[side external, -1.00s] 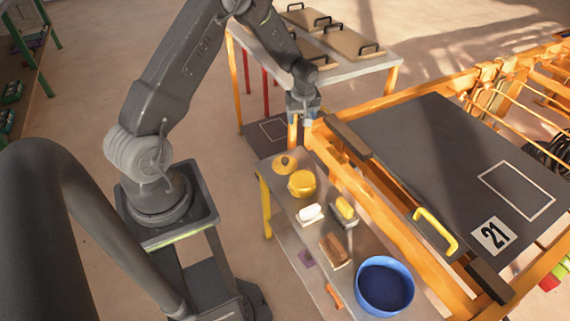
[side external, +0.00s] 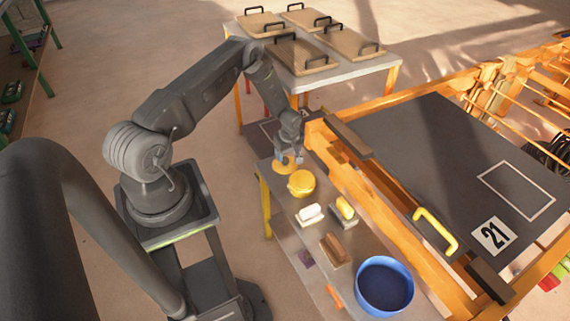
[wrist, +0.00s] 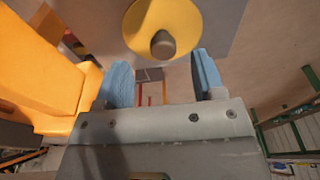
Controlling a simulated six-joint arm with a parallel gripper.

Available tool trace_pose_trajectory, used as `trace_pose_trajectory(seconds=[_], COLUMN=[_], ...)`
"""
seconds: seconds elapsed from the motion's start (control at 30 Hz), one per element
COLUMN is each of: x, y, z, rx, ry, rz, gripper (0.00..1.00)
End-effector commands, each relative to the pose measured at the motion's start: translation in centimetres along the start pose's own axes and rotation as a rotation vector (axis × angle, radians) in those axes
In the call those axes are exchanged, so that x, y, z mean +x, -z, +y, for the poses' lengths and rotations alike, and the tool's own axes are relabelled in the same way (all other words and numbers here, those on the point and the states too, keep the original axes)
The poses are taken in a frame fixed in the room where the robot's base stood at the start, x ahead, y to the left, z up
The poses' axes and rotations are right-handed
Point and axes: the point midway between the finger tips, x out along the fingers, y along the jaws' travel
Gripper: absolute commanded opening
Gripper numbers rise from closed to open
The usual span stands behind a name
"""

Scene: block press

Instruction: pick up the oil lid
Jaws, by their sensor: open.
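The oil lid (side external: 280,167) is a flat yellow disc at the far end of the small grey table. In the wrist view the lid (wrist: 146,22) shows as a yellow disc with a dark round knob (wrist: 163,44). My gripper (side external: 290,157) is just above the lid in the side view and hides part of it. Its blue-padded fingers (wrist: 163,78) are open with nothing between them, and the knob appears beyond the fingertips. A yellow pot (side external: 302,183) stands beside the lid. I cannot tell whether the fingers touch the lid.
The table also holds a white-topped block (side external: 309,213), a yellow-and-grey brush-like item (side external: 345,210), a brown block (side external: 334,249) and a blue bowl (side external: 384,286). The orange press frame (side external: 390,228) runs close along the table's right side.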

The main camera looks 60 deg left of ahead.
Motion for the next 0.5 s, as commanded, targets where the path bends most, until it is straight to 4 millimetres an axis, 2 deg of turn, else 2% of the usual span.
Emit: trace_pose_trajectory(seconds=[0.3, 0.5], x=[4.1, 5.2], y=[0.6, 0.7], z=[-0.3, -0.3], rx=[0.001, 0.001], ry=[0.001, -0.002], rz=[-0.001, 0.001], gripper=[0.63, 0.63])
